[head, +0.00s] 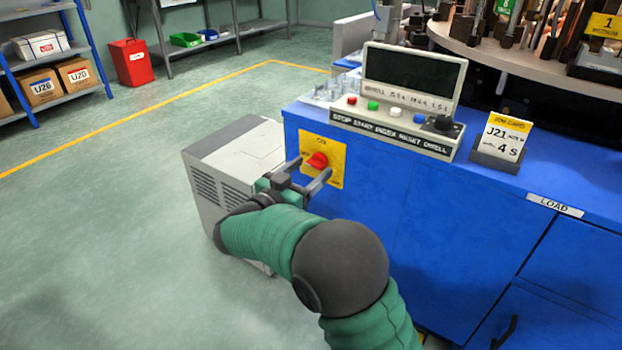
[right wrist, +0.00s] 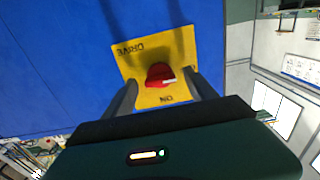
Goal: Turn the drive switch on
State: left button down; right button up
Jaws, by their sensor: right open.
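The drive switch (head: 317,161) is a red rotary knob on a yellow plate (head: 337,168) on the blue cabinet's side. "ON" shows at the plate's top in the head view. The knob also shows in the right wrist view (right wrist: 160,75), with a white mark pointing to the right side of that picture, and the words "DRIVE" and "ON" on the plate. My right gripper (head: 303,174) is open in front of the plate, its fingers on either side of the knob. I cannot tell whether they touch it. My left gripper is not in view.
A control box (head: 395,128) with coloured buttons and a dark screen stands on the blue cabinet (head: 420,210). A job card holder (head: 498,145) is beside it. A grey vented unit (head: 212,165) stands on the floor left of the cabinet.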

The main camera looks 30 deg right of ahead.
jog(key=shift+w+d+r, duration=0.1)
jog(key=shift+w+d, duration=0.05)
jog(key=shift+d, duration=0.25)
jog(key=c, duration=1.4)
